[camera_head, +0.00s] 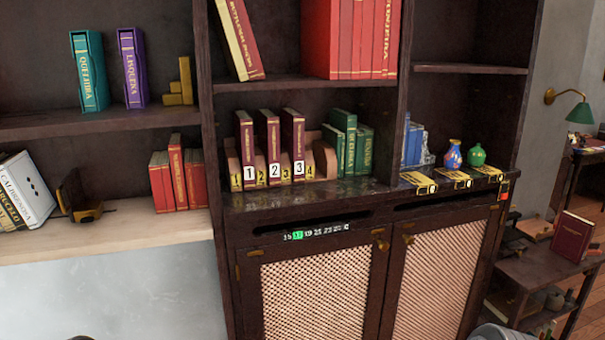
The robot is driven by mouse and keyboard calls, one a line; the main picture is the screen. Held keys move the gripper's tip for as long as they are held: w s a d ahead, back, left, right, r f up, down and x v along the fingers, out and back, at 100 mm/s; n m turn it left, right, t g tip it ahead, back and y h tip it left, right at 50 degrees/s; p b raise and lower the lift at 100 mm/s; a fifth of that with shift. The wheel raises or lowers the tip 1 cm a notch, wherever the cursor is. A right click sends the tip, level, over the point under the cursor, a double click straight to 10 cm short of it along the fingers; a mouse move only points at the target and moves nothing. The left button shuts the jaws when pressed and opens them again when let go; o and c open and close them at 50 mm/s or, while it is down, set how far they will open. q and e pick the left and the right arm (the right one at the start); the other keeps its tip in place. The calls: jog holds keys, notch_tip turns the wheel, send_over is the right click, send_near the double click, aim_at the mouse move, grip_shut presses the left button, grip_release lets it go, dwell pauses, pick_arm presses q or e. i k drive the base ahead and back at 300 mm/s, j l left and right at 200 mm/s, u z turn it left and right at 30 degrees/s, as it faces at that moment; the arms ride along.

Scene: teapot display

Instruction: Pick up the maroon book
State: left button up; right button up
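A maroon book (573,237) with a plain front cover stands tilted on a small dark side table (533,262) at the far right. Three narrow maroon books with gold lettering stand upright on the middle shelf: the left one (246,140), the middle one (269,140) and the right one (293,135). White tags reading 1, 2 and 3 are at their lower parts. Neither of my grippers is in view.
A wooden holder (326,160) with small yellow number tags surrounds the three books. Green books (345,130) stand to their right, then blue books, a blue vase (453,154) and a green vase (476,155). A cabinet with lattice doors (316,290) is below.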

aim_at(573, 236)
jog(key=i+l+u, duration=0.25)
jog(key=l, duration=0.35)
jog(key=l+u, duration=0.25)
jog(key=l, duration=0.4)
jog(key=l+u, duration=0.1)
jog(key=l, duration=0.55)
jog(key=k+l, duration=0.15)
jog(key=l, duration=0.5)
jog(key=k+l+u, duration=0.15)
jog(key=l, duration=1.15)
jog(key=k+l+u, duration=0.15)
jog(key=l, duration=0.45)
jog(key=k+l+u, duration=0.1)
jog(key=l, duration=0.55)
jog(key=k+l, duration=0.25)
jog(key=l, duration=0.35)
jog(key=k+l+u, duration=0.15)
jog(key=l, duration=0.45)
